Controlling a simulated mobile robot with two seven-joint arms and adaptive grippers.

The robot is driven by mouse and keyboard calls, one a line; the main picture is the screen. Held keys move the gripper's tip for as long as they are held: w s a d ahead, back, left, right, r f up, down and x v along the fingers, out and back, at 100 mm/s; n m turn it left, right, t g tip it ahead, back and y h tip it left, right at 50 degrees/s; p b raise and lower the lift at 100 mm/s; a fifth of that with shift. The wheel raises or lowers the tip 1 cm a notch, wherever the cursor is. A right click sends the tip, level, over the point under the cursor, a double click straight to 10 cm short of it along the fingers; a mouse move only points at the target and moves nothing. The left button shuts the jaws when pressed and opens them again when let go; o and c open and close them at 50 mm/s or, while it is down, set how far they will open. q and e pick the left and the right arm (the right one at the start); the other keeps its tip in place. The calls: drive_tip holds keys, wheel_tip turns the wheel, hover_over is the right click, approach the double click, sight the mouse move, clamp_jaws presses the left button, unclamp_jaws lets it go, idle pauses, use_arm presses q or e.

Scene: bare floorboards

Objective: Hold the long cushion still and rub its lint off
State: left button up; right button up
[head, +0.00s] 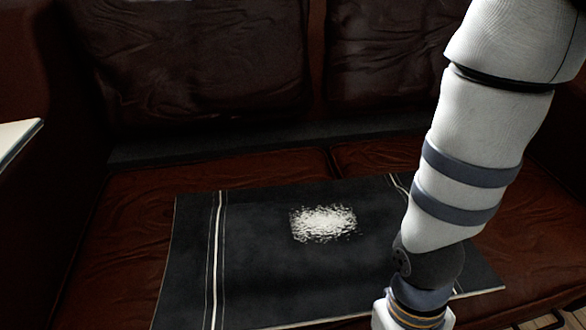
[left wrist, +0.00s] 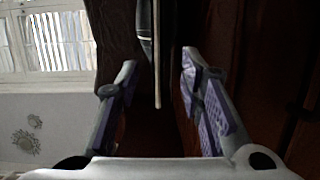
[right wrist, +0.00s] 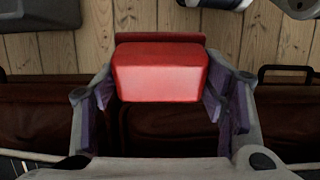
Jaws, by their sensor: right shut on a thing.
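The long cushion (head: 270,275) is dark with white stripes near its ends and lies flat on the sofa seat in the head view. A patch of white lint (head: 323,222) sits on its upper middle. My right arm hides part of its right end. My right gripper (right wrist: 160,75) is shut on a red block (right wrist: 160,78), seen in the right wrist view. My left gripper (left wrist: 160,72) is open and empty in the left wrist view. A thin dark edge with a pale rim, probably the cushion (left wrist: 145,20), shows beyond and between its fingertips.
The brown leather sofa (head: 130,220) has a backrest (head: 200,70) behind and an armrest at the left. A pale tabletop edge (head: 18,138) juts in at far left. Floorboards (right wrist: 145,15) show in the right wrist view. A bright window (left wrist: 55,40) shows in the left wrist view.

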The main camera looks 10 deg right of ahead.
sight(210, 319)
drive_tip(key=shift+f, duration=0.2)
use_arm(q)
drive_tip(key=b+x, duration=0.1)
drive_tip(key=x, duration=0.2)
drive_tip(key=b+x, duration=0.1)
drive_tip(key=x, duration=0.3)
drive_tip(key=b+x, duration=0.1)
drive_tip(key=x, duration=0.3)
drive_tip(key=shift+w+a+r, duration=0.15)
drive_tip(key=shift+w+a, duration=0.05)
use_arm(e)
drive_tip(key=shift+g, duration=0.3)
drive_tip(key=x, duration=0.4)
drive_tip(key=shift+w+f, duration=0.3)
drive_tip(key=shift+w, duration=0.05)
use_arm(q)
drive_tip(key=shift+w+d+r+b, duration=0.1)
drive_tip(key=shift+w+b, duration=0.2)
clamp_jaws()
